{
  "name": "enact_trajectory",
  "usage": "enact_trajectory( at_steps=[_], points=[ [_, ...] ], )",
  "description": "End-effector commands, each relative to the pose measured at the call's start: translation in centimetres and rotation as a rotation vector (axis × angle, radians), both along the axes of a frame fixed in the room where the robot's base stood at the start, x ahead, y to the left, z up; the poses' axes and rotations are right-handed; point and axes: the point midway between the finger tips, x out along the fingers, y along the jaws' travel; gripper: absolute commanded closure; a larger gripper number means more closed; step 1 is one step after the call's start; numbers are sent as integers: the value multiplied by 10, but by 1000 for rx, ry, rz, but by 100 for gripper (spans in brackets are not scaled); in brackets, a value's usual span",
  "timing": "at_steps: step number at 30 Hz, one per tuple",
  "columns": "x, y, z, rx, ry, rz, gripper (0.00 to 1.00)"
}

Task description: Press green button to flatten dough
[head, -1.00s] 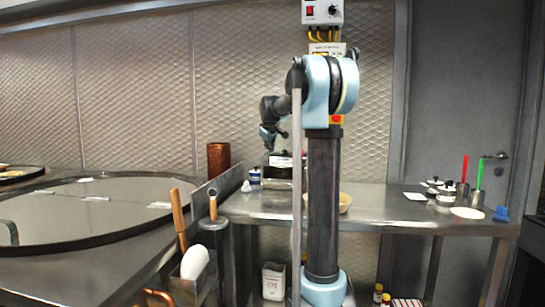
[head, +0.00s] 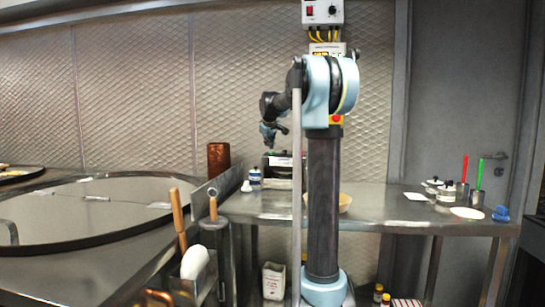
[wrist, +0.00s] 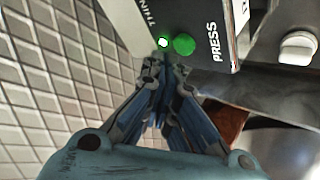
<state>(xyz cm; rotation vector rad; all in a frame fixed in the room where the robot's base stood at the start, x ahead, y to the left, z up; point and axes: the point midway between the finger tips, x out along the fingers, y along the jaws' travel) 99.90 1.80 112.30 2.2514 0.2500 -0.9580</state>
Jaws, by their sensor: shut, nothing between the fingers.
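The green button (wrist: 183,44) is on the dark front panel (wrist: 228,40) of the press, beside the word PRESS, in the wrist view. A smaller lit green light (wrist: 163,41) sits just left of it. My gripper (wrist: 163,68) is shut and empty, its fingertips just below the button and light in the picture. I cannot tell whether they touch the panel. In the head view my gripper (head: 270,145) hangs by the dark press (head: 284,160) at the back of the steel table. No dough is clearly visible.
A large round griddle (head: 85,215) is at the left. The textured wall is close behind.

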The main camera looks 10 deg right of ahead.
Motion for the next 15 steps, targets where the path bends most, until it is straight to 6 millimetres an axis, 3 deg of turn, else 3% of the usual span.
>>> enact_trajectory(
  at_steps=[8,15],
  points=[
    [0,0,1,0,0,0,100],
    [0,0,18,0,0,0,100]
  ],
)
